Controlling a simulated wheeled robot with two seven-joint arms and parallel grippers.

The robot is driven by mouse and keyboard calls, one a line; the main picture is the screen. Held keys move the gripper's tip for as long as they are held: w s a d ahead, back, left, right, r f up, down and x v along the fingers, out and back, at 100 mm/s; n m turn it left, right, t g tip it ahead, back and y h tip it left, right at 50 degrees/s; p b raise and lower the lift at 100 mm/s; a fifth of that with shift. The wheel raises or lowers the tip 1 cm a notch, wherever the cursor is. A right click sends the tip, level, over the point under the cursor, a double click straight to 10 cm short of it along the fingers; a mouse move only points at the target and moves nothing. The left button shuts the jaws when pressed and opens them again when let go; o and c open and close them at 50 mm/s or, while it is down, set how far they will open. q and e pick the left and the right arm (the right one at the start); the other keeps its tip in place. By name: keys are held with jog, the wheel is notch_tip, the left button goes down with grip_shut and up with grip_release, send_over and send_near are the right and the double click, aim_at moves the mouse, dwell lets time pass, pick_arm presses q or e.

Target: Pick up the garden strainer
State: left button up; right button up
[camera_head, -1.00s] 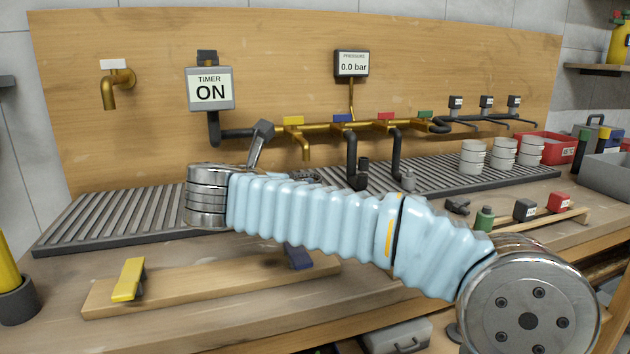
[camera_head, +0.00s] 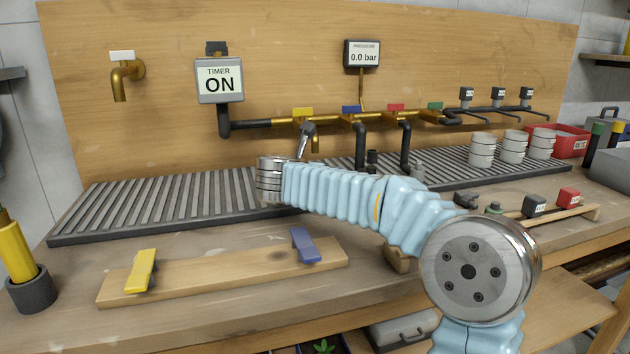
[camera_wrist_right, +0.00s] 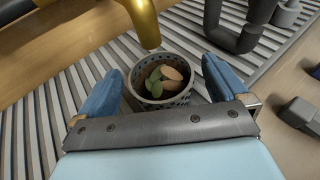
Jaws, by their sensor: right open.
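The garden strainer (camera_wrist_right: 176,101) is a grey perforated basket in the right wrist view, holding green and brown leaf-like pieces. It stands on the slatted grate, below a brass spout (camera_wrist_right: 145,22). My right gripper (camera_wrist_right: 161,66) is open, its two blue fingers on either side of the strainer. Whether they touch it I cannot tell. My left gripper is out of view.
Dark pipes (camera_head: 361,147) and a second one (camera_head: 405,147) come down just right of the right hand. White stacked cups (camera_head: 482,150) stand farther right on the grate (camera_head: 150,200). A wooden board (camera_head: 220,272) with yellow and blue clips lies in front.

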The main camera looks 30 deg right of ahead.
jog(key=c, duration=1)
jog(key=shift+r, duration=0.15)
